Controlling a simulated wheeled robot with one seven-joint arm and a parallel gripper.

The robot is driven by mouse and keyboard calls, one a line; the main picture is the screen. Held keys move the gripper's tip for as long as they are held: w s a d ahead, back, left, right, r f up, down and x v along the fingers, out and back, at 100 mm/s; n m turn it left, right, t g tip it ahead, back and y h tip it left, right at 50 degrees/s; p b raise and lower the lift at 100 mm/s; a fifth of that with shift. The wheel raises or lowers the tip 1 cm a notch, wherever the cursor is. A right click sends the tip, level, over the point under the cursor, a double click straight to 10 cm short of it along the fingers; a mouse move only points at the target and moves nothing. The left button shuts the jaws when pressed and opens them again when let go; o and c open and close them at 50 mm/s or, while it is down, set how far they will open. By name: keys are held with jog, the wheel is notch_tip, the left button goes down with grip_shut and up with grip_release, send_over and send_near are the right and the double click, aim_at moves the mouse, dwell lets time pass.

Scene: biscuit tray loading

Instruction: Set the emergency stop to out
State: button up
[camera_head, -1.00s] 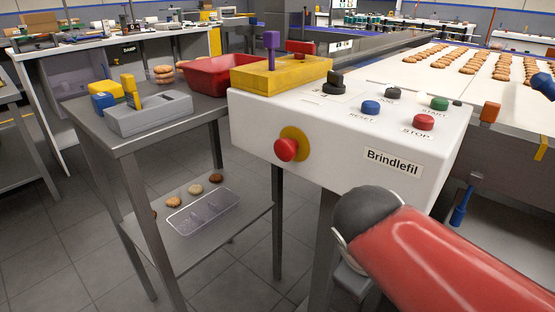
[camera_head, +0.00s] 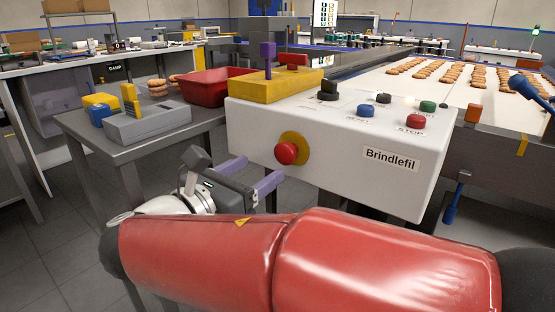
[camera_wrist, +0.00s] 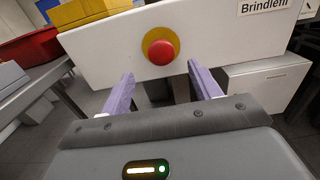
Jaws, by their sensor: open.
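The emergency stop is a red mushroom button (camera_head: 286,153) on a yellow round plate (camera_head: 302,142), on the front face of the white Brindlefil control box (camera_head: 335,150). The red button also shows in the wrist view (camera_wrist: 161,52), ahead of the gap between my fingers and a little above it. My gripper (camera_head: 258,172) is open, with its two purple fingers apart and nothing between them. In the head view it is just left of and below the button, and a gap shows between them. In the wrist view my gripper (camera_wrist: 164,82) points toward the box face.
On the box top are a blue reset button (camera_head: 370,108), a red stop button (camera_head: 415,121), a green button (camera_head: 427,106) and a black knob (camera_head: 328,88). A yellow block (camera_head: 290,88) sits at its left. A grey table (camera_head: 95,138) with a red bin (camera_head: 212,90) stands left.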

aim_at(282, 156)
jog(key=x, duration=0.6)
jog(key=shift+w+d, duration=0.25)
jog(key=shift+w, duration=0.05)
